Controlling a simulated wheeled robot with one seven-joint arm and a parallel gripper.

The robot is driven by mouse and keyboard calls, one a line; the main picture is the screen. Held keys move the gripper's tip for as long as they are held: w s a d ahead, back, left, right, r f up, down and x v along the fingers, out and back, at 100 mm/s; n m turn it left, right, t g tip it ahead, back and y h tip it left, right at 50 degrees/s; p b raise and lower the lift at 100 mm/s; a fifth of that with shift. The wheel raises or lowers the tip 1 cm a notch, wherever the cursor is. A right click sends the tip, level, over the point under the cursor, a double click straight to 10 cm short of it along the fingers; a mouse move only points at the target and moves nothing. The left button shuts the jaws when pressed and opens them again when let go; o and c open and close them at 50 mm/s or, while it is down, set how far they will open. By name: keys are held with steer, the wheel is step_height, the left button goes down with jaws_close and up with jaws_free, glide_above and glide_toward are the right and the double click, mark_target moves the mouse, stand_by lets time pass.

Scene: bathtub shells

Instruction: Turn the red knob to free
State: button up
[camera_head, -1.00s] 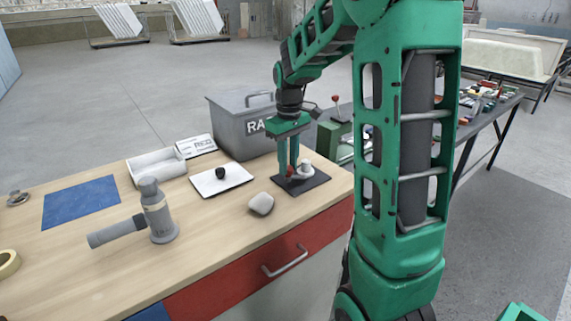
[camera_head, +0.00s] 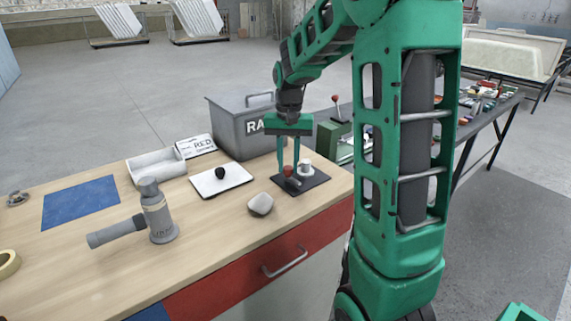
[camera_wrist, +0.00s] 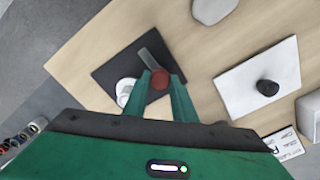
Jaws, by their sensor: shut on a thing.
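The red knob (camera_head: 288,171) stands on a dark square plate (camera_head: 318,180) near the right end of the workbench. It also shows in the wrist view (camera_wrist: 160,79), between my fingers. My gripper (camera_head: 289,174) points down and is shut on the red knob, one finger on either side, as the wrist view also shows (camera_wrist: 159,86). A grey bar (camera_wrist: 149,58) lies on the dark plate beside the knob. A white round piece (camera_head: 305,166) stands close beside the gripper on the same plate. No marking for free is readable.
A white plate with a black knob (camera_head: 221,173) lies left of the dark plate. A grey rounded block (camera_head: 260,204) sits in front. A grey lidded box (camera_head: 240,125) stands behind. A grey tool (camera_head: 160,215) and a white tray (camera_head: 155,166) are further left.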

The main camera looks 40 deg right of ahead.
mark_target(287, 167)
steer(key=shift+w+r+m, duration=0.1)
steer(key=shift+w+m, duration=0.05)
steer(key=shift+m, duration=0.35)
steer(key=o, duration=1)
steer(key=shift+o, duration=0.2)
step_height(287, 167, up, 11)
steer(key=shift+f, duration=0.2)
steer(key=s+a+f, duration=0.1)
steer(key=s+f, duration=0.2)
steer(key=s, duration=0.6)
steer(key=s+a+f+n, duration=0.1)
steer(key=s+f, duration=0.3)
steer(key=s, duration=0.6)
steer(key=s+a+f+n, duration=0.1)
steer(key=s+f, duration=0.2)
steer(key=s, duration=0.7)
steer(key=shift+f, duration=0.25)
